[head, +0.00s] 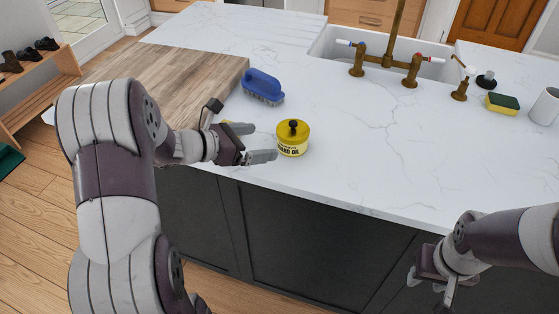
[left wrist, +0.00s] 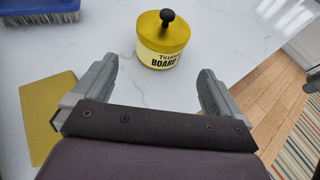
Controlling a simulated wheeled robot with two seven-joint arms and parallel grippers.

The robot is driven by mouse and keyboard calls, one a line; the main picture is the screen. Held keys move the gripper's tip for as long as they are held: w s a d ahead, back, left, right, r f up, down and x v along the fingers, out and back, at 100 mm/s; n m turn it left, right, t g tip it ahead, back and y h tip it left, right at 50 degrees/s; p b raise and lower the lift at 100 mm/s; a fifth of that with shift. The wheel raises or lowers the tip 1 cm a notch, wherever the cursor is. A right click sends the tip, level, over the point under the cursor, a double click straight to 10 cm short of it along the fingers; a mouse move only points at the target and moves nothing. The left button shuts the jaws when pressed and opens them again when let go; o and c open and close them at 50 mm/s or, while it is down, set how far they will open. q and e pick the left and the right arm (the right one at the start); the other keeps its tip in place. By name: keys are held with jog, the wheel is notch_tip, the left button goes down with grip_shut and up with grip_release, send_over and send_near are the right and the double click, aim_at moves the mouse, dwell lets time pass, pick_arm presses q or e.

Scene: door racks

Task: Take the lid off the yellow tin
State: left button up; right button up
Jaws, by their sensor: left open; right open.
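The yellow tin (head: 292,148) stands upright on the white counter near its front edge. Its yellow lid (head: 292,130) with a black knob is on top. In the left wrist view the tin (left wrist: 160,58) and its lid (left wrist: 163,33) lie ahead, around the far ends of my fingers. My left gripper (head: 262,143) is open and empty, just left of the tin and apart from it. Its fingers show in the left wrist view (left wrist: 159,72). My right gripper (head: 438,283) is open, low at the front right, below the counter edge and far from the tin.
A blue brush (head: 262,87) lies behind the tin, beside a wooden board (head: 160,80). A flat yellow item (left wrist: 46,108) lies left of my left gripper. The sink (head: 340,42), brass taps (head: 388,55) and a sponge (head: 502,102) are farther back. The counter right of the tin is clear.

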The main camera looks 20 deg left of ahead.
aim_at(294, 138)
pick_arm(q)
jog(key=p+x, duration=0.1)
jog(key=x, duration=1)
jog(key=shift+w+d+f, duration=0.1)
jog(key=shift+w+d, duration=0.05)
jog(key=shift+w, duration=0.15)
jog(key=shift+s, duration=0.15)
jog(key=c, duration=1)
